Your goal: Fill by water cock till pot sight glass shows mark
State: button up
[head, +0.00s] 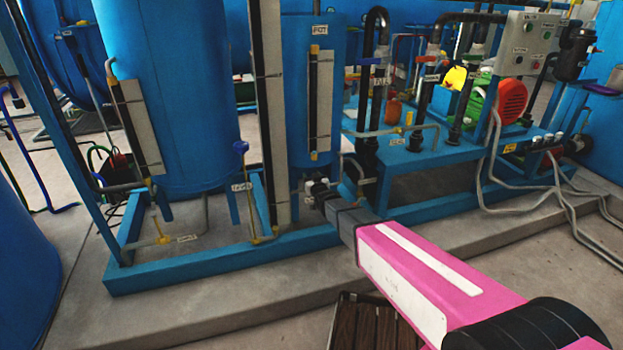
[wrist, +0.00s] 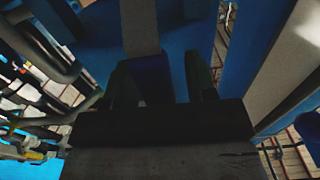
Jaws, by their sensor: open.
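The pot is the blue tank (head: 303,90) with a POT label, at the centre of the head view. Its sight glass (head: 319,100) is a dark upright tube on a pale backing plate on the tank's front; its level is too small to read. My gripper (head: 312,190) is in front of the pot's base, below the sight glass.
A larger blue tank (head: 165,90) with its own gauge stands at left. Labelled pipes, a red motor (head: 511,101) and a control box (head: 528,45) are at right. The blue frame (head: 210,268) edges the plinth. Grey hoses (head: 560,185) hang at right.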

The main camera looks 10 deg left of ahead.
grip_shut()
jog(key=shift+w+d+f+m, duration=0.15)
jog(key=shift+w+d+m, duration=0.25)
jog(key=shift+d+m, duration=0.4)
jog(key=shift+w+d+f+m, duration=0.1)
jog(key=shift+w+d+m, duration=0.3)
jog(key=shift+m, duration=0.6)
grip_release()
jog(key=shift+s+d, duration=0.1)
jog(key=shift+s, duration=0.05)
jog(key=v, duration=1)
jog(key=shift+s, duration=0.3)
jog(key=shift+d, duration=0.15)
